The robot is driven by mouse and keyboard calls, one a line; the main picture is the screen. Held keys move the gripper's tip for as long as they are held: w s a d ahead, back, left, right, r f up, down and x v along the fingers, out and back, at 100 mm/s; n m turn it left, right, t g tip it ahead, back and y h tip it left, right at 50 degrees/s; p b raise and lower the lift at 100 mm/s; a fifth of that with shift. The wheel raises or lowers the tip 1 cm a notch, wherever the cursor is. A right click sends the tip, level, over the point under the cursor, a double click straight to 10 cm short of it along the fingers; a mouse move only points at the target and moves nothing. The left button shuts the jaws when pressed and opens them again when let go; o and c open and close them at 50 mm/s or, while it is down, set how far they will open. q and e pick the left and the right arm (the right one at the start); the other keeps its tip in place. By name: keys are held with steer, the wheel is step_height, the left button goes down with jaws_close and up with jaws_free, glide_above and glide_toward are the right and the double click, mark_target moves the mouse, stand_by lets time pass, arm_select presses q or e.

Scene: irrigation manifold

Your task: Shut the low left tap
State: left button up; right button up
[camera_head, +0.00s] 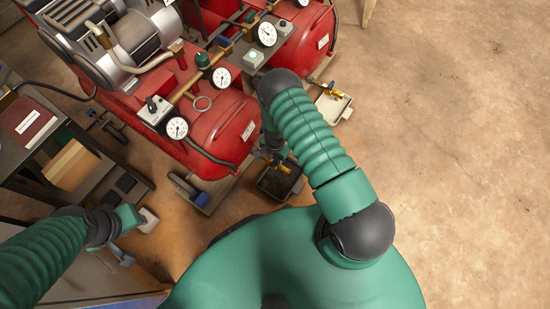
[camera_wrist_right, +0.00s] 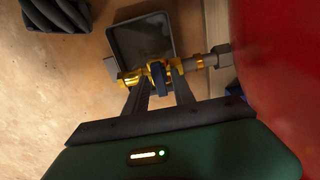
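The low left tap is a brass fitting (camera_head: 283,167) with a dark blue handle, low at the end of the nearer red tank in the head view. In the right wrist view the brass body (camera_wrist_right: 130,78) runs across the pipe and the handle (camera_wrist_right: 159,80) stands crosswise to it. My right gripper (camera_wrist_right: 161,72) has one finger on each side of the handle; whether they press on it is unclear. In the head view my right arm partly hides the tap. My left gripper (camera_head: 135,217) is at the lower left, away from the tap; its fingers are unclear.
A dark tray (camera_head: 268,188) lies under the tap. A second brass tap (camera_head: 328,91) with a pale tray (camera_head: 345,108) is farther right. The red tanks (camera_head: 205,130) with gauges fill the upper left. A shelf cart (camera_head: 50,120) stands left. The floor at right is clear.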

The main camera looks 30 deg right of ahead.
step_height(320, 180, up, 17)
steer(key=p, duration=0.8)
steer(key=shift+f, duration=0.1)
steer(key=s+a+r+n+t, duration=0.1)
steer(key=s+a+r+n, duration=0.25)
steer(key=r, duration=0.55)
steer(key=s+a+r+n+t, duration=0.15)
steer(key=r+n, duration=0.35)
steer(key=r, duration=0.5)
steer(key=s+a+r+n, duration=0.3)
steer(key=s+r+n, duration=0.15)
steer(key=r, duration=0.45)
steer(key=shift+n, duration=0.4)
steer(key=w+p+v, duration=0.2)
steer(key=p+v, duration=0.7)
steer(key=w+r+p+v, duration=0.1)
steer(key=w+p+v, duration=0.1)
steer(key=p+v, duration=0.8)
steer(key=w+p+v, duration=0.2)
steer(key=p+v, duration=0.8)
steer(key=shift+w+d+r, duration=0.2)
steer(key=shift+r, duration=0.1)
